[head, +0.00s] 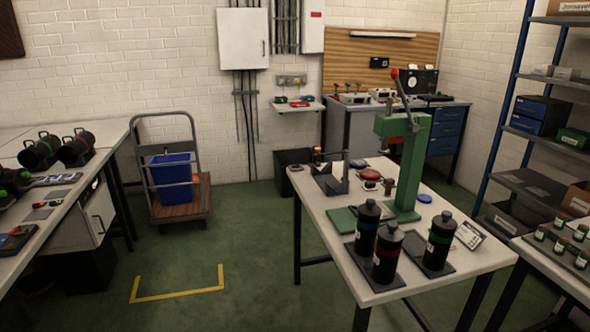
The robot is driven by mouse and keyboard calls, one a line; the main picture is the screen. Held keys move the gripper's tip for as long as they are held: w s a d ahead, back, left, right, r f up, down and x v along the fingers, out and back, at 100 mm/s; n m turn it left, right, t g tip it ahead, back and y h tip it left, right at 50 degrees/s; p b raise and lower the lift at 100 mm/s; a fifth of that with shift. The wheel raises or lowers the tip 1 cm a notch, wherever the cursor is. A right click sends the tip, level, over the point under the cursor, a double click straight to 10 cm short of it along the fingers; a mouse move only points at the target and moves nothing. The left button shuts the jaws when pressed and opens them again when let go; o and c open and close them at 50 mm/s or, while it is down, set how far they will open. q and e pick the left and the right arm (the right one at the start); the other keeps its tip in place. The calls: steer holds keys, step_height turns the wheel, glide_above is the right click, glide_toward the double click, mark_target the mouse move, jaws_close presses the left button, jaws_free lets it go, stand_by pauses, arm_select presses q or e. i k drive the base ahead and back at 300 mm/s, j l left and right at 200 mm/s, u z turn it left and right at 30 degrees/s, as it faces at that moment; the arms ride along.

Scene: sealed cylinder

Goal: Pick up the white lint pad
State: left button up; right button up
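I cannot clearly pick out a white lint pad in the head view; small items on the middle table (325,215) are too small to tell apart. Neither of my grippers is in view. On that table stand several black cylinders with coloured bands, such as the red-banded one (386,257), on dark plates. Behind them is a green lever press (409,165) with a red knob. A green flat pad (343,220), a red round item (371,174), a blue disc (424,198) and a tilted white card (470,235) also lie there.
A left bench (70,190) holds black cylinders and small parts. A trolley (178,210) carries a blue bin (171,178). A back workbench (350,118) and a right shelf rack (530,130) stand behind. Green floor (240,245) is free between the left bench and middle table.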

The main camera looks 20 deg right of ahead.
mark_target(370, 186)
steer(key=i+z, duration=0.25)
steer(key=i, duration=0.15)
steer(key=i+j+z, duration=0.5)
steer(key=i, duration=0.2)
steer(key=i+j+z, duration=0.15)
steer(key=z, duration=0.3)
steer(key=i+j+z, duration=0.5)
steer(key=j+z, duration=0.15)
steer(key=z, duration=0.2)
steer(key=i+j+z, duration=0.15)
steer(key=j+z, duration=0.6)
steer(key=z, duration=0.15)
steer(key=i+j, duration=0.05)
